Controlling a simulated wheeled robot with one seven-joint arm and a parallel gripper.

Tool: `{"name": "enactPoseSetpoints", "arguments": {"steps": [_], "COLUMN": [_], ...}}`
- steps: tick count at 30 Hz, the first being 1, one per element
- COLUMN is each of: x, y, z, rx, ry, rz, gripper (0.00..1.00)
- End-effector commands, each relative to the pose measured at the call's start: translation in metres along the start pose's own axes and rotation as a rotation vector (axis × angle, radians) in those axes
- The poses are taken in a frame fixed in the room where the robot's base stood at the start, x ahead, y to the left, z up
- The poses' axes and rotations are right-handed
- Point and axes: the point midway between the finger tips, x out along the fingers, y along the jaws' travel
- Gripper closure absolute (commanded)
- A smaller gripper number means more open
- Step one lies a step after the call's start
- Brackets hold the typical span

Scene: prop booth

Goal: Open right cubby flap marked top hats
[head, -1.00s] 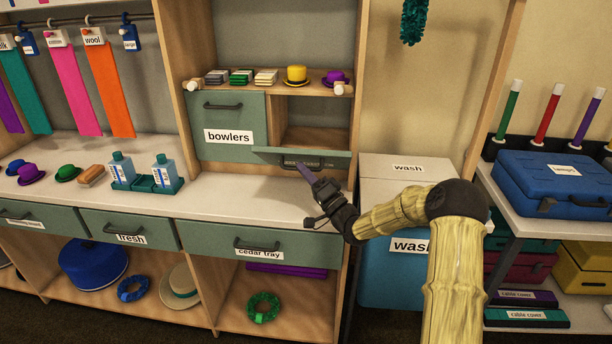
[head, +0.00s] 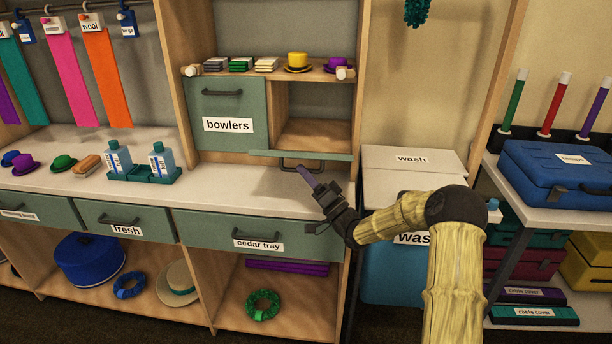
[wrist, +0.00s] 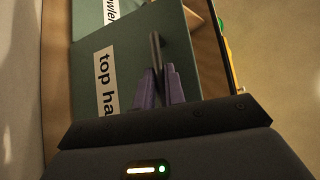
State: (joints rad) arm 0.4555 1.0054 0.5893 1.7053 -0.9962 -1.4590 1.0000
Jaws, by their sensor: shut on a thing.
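The right cubby flap (head: 268,154) is green and is swung down and outward, seen nearly edge-on in the head view. Above it the cubby (head: 315,133) stands open and looks empty where I can see in. The flap's dark bar handle (head: 287,166) hangs on its front. My gripper (head: 303,172) is shut on this handle, coming from the front right. In the wrist view the purple fingers (wrist: 161,88) close around the handle (wrist: 156,50). Beside them is the flap face (wrist: 132,42) with a partly hidden label reading "top ha".
The shut bowlers flap (head: 225,105) is just left. Hats and small stacks stand on the shelf (head: 215,75) above. The white counter (head: 225,190) below the flap is clear there. The wash bin (head: 385,265) stands close to my arm on the right.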

Motion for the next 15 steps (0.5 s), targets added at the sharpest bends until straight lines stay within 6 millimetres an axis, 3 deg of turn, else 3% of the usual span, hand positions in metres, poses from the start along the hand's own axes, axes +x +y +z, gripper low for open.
{"name": "enactPoseSetpoints", "arguments": {"steps": [1, 3, 4, 15], "x": [0.0005, 0.0005, 0.0005, -0.0017], "y": [-0.0003, -0.0003, -0.0004, -0.0004], "z": [-0.0002, -0.0002, -0.0002, -0.0002], "rx": [-0.001, -0.001, -0.001, 0.0], "ry": [-0.001, 0.0, 0.0, 0.0], "rz": [-0.001, -0.001, -0.001, -0.001], "gripper": [0.83, 0.69, 0.67, 0.67]}}
